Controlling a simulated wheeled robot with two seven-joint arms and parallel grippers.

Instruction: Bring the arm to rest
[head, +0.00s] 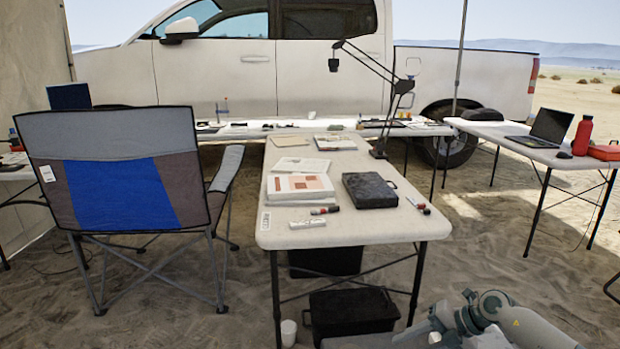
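Part of one of my arms (492,314) shows at the bottom right of the head view, with grey, rounded joints. It is low, in front of and below the near right corner of the white table (340,232). No gripper fingers can be made out on it. My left gripper is out of view. No object is seen held.
The table bears papers, a black case (369,190), markers (418,205) and a desk lamp (379,148). Black bins (352,314) stand below. A camp chair (117,170) is left, and a side table with a laptop (546,128) is right. A truck (200,75) is behind.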

